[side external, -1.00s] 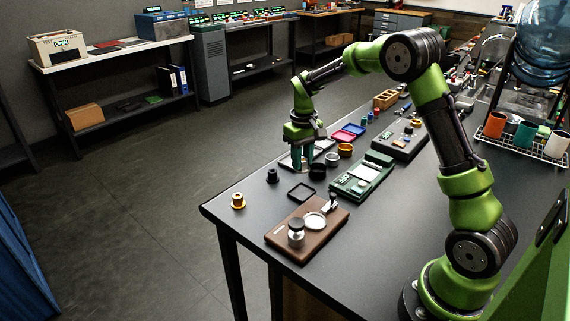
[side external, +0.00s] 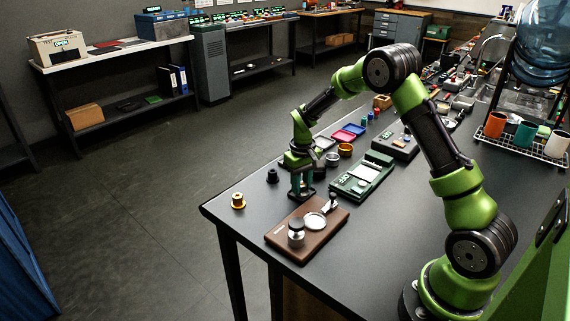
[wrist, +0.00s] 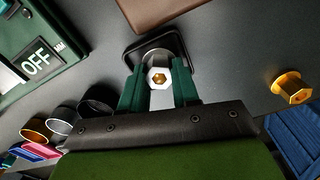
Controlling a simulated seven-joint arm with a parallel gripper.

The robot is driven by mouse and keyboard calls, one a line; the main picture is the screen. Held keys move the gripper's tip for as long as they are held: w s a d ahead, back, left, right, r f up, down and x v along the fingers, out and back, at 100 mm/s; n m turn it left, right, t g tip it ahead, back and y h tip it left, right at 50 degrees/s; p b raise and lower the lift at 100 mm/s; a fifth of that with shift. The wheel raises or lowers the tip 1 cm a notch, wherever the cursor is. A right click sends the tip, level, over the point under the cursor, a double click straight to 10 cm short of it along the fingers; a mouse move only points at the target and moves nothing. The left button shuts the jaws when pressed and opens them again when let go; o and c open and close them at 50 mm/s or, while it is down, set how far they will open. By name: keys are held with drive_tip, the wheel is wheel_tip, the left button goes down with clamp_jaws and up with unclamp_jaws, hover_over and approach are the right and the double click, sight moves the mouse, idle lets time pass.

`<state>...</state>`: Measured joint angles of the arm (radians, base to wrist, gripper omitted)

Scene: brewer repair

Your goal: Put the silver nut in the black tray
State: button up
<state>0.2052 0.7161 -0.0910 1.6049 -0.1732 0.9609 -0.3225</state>
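The silver nut (wrist: 151,84), a hex with a gold-coloured centre, sits between my green fingers in the wrist view. My gripper (wrist: 159,82) is shut on it. The small square black tray (wrist: 183,50) lies just past the fingertips in the wrist view, partly hidden by the nut and fingers. In the side view my gripper (side external: 301,195) points down at the black tray (side external: 311,191), which the fingers partly cover. The nut cannot be made out there. I cannot tell whether the nut touches the tray.
A brown board (side external: 284,243) with metal parts lies close in front of the tray. A green device (side external: 361,177) marked OFF is to the right. A gold nut-like part (side external: 238,201) and a dark part (side external: 272,176) stand to the left. Several small cups and coloured trays are behind.

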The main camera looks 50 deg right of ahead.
drive_tip(key=o, duration=0.4)
drive_tip(key=shift+o, duration=0.2)
wheel_tip(320, 180, up, 12)
drive_tip(key=s+a+r+t, duration=0.2)
drive_tip(key=s+a+r, duration=0.35)
drive_tip(key=r, duration=0.25)
drive_tip(key=s+a+r+t+y, duration=0.1)
drive_tip(key=s+a+t, duration=0.1)
drive_tip(key=s+a, duration=0.3)
drive_tip(key=s+a+r+m+t+y, duration=0.1)
drive_tip(key=s+a, duration=0.4)
drive_tip(key=s, duration=0.6)
drive_tip(key=shift+s+a+r+t, duration=0.2)
drive_tip(key=shift+r+t, duration=0.4)
drive_tip(key=shift+t, duration=0.5)
drive_tip(key=shift+w, duration=0.1)
